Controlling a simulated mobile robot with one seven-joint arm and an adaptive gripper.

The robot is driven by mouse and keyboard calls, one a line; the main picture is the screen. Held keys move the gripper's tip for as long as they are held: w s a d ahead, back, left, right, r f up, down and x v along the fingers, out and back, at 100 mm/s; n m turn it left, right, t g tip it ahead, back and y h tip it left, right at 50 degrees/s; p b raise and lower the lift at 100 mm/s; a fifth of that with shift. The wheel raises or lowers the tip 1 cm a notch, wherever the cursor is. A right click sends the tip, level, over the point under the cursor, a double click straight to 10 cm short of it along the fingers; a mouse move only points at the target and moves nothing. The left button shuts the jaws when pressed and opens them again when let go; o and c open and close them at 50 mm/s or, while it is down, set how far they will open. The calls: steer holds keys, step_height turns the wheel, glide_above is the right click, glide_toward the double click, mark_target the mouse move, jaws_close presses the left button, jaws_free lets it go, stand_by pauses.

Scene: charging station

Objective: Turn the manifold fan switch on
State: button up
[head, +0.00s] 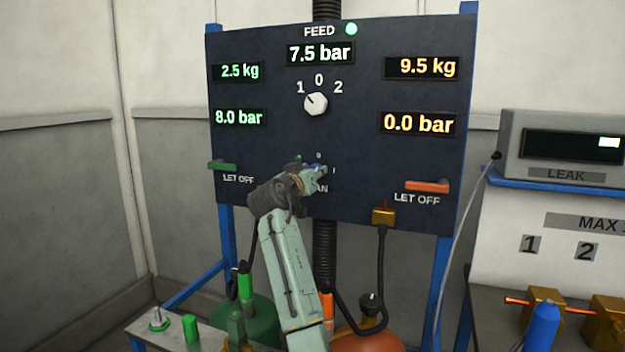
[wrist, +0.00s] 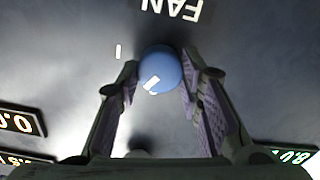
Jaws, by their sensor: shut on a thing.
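The fan switch is a round blue knob (wrist: 165,64) with a short white pointer mark, low in the middle of the dark panel. The wrist view is upside down, with the FAN label (wrist: 172,8) at the top and the I mark (wrist: 118,51) left of the knob. The pointer slants toward the lower left there. My gripper (wrist: 160,80) has a finger on each side of the knob and is shut on it. In the head view my gripper (head: 316,176) hides most of the knob and part of the FAN label.
The dark panel (head: 400,165) also carries a white feed knob (head: 315,104), lit readouts, a green let-off lever (head: 222,166) and an orange let-off lever (head: 428,187). A leak box (head: 565,150) stands at the right. Bottles and hoses are below.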

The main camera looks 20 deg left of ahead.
steer(key=m+b, duration=0.2)
steer(key=m, duration=0.9)
steer(key=shift+d+f, duration=0.1)
stand_by(0.6)
steer(key=o, duration=1.2)
steer(key=shift+c, duration=0.2)
steer(key=s, duration=1.2)
steer(key=shift+a, duration=0.2)
